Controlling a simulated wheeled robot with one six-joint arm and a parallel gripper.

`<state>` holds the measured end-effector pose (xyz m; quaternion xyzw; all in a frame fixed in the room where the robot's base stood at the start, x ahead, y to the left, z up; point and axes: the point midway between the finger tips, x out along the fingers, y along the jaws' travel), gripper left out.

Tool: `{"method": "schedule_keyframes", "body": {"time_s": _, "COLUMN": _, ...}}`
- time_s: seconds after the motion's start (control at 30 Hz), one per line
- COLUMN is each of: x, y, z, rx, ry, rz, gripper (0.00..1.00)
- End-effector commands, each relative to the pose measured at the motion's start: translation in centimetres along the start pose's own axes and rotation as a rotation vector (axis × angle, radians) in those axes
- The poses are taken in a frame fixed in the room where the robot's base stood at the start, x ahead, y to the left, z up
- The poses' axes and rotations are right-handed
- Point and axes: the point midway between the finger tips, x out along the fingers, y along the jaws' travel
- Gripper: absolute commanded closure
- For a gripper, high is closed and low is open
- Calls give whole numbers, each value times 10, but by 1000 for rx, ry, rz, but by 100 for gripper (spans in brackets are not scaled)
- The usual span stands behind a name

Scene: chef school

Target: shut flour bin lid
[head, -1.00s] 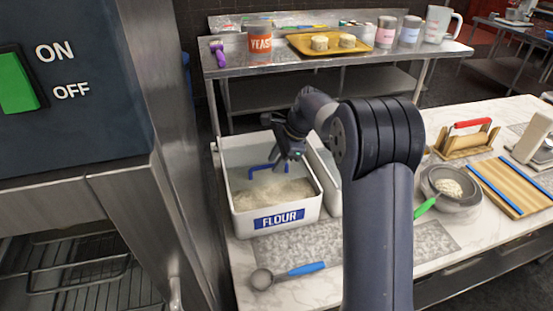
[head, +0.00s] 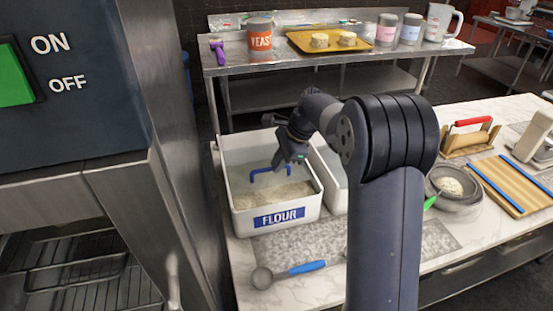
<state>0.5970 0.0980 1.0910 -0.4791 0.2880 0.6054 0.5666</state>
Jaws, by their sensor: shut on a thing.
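The flour bin (head: 240,205) is a white, open-topped box with a blue FLOUR label (head: 279,217), standing on the marble counter. Pale flour (head: 270,195) shows inside it. A clear lid with a blue handle (head: 268,171) seems to lie at the bin's upper part; its edges are hard to make out. My gripper (head: 286,164) is over the bin, pointing down at the right end of the blue handle, and is shut on it. The fingertips are small and partly dark against the bin.
A second white bin (head: 335,190) stands right beside the flour bin, partly behind my arm. A blue-handled scoop (head: 300,268) lies in front on the counter. A bowl (head: 455,188) and a board (head: 510,185) are at right. A steel cabinet is close at left.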

Motion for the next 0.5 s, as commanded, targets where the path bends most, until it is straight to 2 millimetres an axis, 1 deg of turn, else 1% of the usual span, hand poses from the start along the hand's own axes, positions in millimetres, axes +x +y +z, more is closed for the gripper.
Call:
{"method": "schedule_keyframes", "body": {"time_s": 0.03, "x": -1, "y": 11, "z": 0, "rx": 1, "ry": 0, "rz": 0, "gripper": 100}}
{"method": "schedule_keyframes", "body": {"time_s": 0.2, "x": -7, "y": 41, "z": 2, "rx": 0, "ry": 0, "rz": -1, "gripper": 100}}
{"method": "schedule_keyframes", "body": {"time_s": 0.33, "x": -10, "y": 57, "z": 4, "rx": 0, "ry": 0, "rz": -1, "gripper": 100}}
{"method": "schedule_keyframes", "body": {"time_s": 0.5, "x": -11, "y": 64, "z": 4, "rx": 0, "ry": 0, "rz": 1, "gripper": 100}}
